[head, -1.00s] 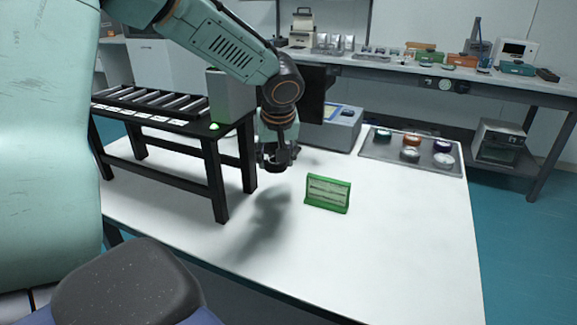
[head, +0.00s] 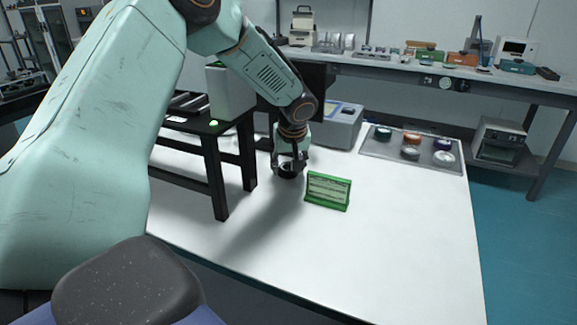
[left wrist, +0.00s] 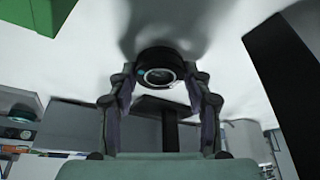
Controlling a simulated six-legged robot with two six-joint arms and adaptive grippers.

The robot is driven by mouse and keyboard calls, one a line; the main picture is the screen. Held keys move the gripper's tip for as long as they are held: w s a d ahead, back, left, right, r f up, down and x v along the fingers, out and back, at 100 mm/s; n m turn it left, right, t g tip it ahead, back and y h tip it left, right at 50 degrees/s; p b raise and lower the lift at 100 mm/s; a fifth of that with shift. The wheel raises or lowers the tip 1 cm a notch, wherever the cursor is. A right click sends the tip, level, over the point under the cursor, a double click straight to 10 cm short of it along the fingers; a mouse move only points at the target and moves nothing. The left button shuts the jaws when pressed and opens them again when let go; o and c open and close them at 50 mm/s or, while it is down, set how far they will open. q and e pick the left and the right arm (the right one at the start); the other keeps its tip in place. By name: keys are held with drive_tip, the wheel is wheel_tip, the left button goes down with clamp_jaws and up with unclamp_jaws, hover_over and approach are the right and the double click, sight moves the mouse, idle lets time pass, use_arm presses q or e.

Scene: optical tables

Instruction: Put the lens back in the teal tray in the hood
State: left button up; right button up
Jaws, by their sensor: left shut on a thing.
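The lens (head: 288,171) is a short dark cylinder held by my left gripper (head: 289,164) above the white table, left of the green stand. In the left wrist view the lens (left wrist: 160,68) shows as a black ring with a pale inner rim, between the fingertips of the left gripper (left wrist: 160,84). That gripper is shut on it. The gripper's shadow falls on the table below. I cannot make out a teal tray or a hood in these frames. My right gripper is not in view.
A green stand (head: 328,190) is close to the right of the lens. A grey tray (head: 376,152) with several round parts lies at the table's back right. A black-framed rack (head: 213,180) stands left, a grey instrument (head: 335,132) behind. The table's front right is clear.

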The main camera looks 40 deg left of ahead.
use_arm(q)
drive_tip(key=shift+f, duration=0.2)
drive_tip(key=o, duration=1.2)
drive_tip(key=shift+f, duration=0.15)
drive_tip(key=shift+o, duration=0.3)
drive_tip(key=p+v, duration=0.1)
drive_tip(key=v, duration=0.7)
drive_tip(key=shift+w+d, duration=0.3)
